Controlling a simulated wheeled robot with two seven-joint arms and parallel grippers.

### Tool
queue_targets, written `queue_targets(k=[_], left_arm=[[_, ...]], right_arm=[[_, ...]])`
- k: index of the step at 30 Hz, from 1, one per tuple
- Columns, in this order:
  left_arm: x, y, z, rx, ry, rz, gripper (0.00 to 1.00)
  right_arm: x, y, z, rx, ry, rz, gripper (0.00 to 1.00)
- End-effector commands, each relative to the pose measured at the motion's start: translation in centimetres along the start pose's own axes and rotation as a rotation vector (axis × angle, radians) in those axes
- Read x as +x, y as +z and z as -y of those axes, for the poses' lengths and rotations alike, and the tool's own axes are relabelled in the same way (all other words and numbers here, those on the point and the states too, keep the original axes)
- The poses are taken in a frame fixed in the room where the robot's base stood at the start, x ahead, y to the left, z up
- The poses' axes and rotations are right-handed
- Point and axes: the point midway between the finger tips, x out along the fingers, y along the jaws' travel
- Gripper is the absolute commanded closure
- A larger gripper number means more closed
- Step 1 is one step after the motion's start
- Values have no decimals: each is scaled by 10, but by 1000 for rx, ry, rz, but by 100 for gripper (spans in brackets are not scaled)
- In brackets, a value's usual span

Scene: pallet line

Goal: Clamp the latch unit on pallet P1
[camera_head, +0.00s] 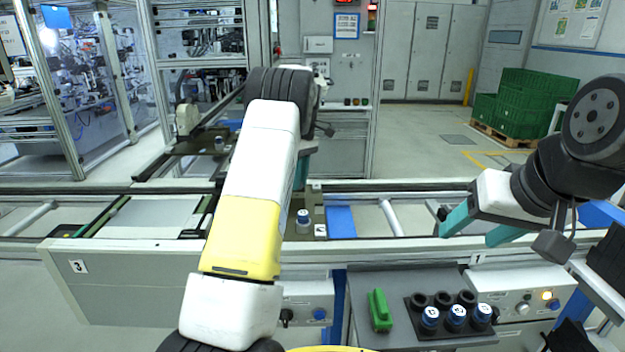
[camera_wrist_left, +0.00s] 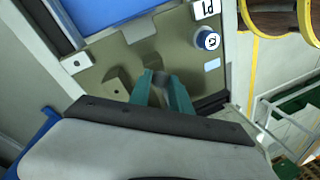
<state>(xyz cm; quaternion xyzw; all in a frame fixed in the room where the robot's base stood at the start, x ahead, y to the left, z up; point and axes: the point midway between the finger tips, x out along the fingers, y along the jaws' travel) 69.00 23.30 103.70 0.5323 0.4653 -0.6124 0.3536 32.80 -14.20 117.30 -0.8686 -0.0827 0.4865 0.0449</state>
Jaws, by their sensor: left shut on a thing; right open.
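Pallet P1 (camera_wrist_left: 110,60) is an olive-grey plate with a "P1" label in the left wrist view; part of it shows in the head view (camera_head: 316,212), behind my left arm. My left gripper (camera_wrist_left: 161,82) has its teal fingers shut on a small grey part (camera_wrist_left: 162,78) over the plate; I cannot tell if this is the latch unit's lever. An olive block (camera_wrist_left: 119,84) stands beside the fingers. A blue-and-white capped piece (camera_wrist_left: 207,40) sits near the label. In the head view my left gripper (camera_head: 301,172) is mostly hidden. My right gripper (camera_head: 480,229) is open and empty, above the line at right.
A grey bench (camera_head: 395,281) in front holds a green piece (camera_head: 379,311) and a black rack (camera_head: 450,330) with several blue-and-white capped pieces. A blue plate (camera_head: 341,221) lies right of the pallet. Conveyor rails run across. Green crates (camera_head: 525,105) stand far back right.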

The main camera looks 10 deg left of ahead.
Motion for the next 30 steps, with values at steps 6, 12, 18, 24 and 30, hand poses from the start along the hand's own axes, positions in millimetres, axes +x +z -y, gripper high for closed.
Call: queue_targets(k=[6, 12, 18, 24, 30], left_arm=[[-1, -1, -2, -11, 5, 1, 100], [-1, -1, -2, -10, 6, 0, 100], [-1, -1, -1, -9, 5, 0, 55], [0, -1, -1, -9, 3, 1, 55], [-17, -1, -2, -9, 6, -1, 55]], right_arm=[[0, 0, 0, 0, 0, 0, 40], [0, 0, 0, 0, 0, 0, 40], [0, 0, 0, 0, 0, 0, 40], [0, 0, 0, 0, 0, 0, 40], [0, 0, 0, 0, 0, 0, 40]])
